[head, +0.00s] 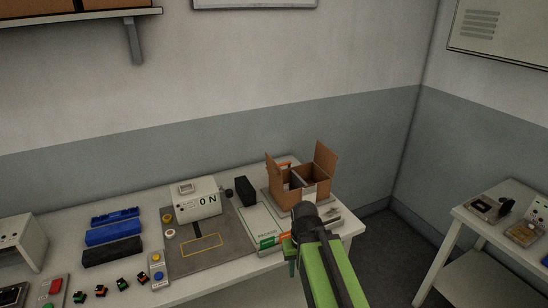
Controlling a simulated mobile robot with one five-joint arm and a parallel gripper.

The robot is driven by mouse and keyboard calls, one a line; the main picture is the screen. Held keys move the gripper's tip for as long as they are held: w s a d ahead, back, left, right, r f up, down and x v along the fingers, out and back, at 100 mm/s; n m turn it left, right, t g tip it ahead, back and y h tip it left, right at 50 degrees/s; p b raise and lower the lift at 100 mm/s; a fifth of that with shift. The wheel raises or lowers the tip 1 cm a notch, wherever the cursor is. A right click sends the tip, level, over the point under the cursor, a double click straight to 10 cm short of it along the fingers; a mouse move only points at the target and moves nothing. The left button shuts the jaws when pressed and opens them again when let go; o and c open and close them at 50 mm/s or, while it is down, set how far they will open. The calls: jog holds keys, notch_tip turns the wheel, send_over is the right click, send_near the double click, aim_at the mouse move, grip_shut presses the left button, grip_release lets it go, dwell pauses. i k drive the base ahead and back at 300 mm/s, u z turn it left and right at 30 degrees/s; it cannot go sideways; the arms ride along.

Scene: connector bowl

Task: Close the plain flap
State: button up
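An open brown cardboard box (290,197) stands near the right end of the long white table. One flap (326,160) stands upright at its right side. Another flap (272,172) stands up at its left side. A small orange strip shows behind the box's open top. I cannot tell from this view which flap is the plain one. A dark divider or object shows inside the box. My green and black arm reaches up from the bottom, and my gripper (305,211) is in front of the box's lower front. Its fingers are not clear, so I cannot see whether it is open or touching the box.
A white box with green and orange marks (266,238) lies left of my arm. A second table (468,215) is at right, across a floor gap.

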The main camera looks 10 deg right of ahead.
aim_at(274, 170)
jog(key=i, duration=0.8)
jog(key=u, duration=3.2)
jog(key=i, duration=0.3)
jog(key=z, duration=0.05)
jog(key=k, duration=0.85)
jog(key=z, duration=0.2)
jog(key=i, duration=0.8)
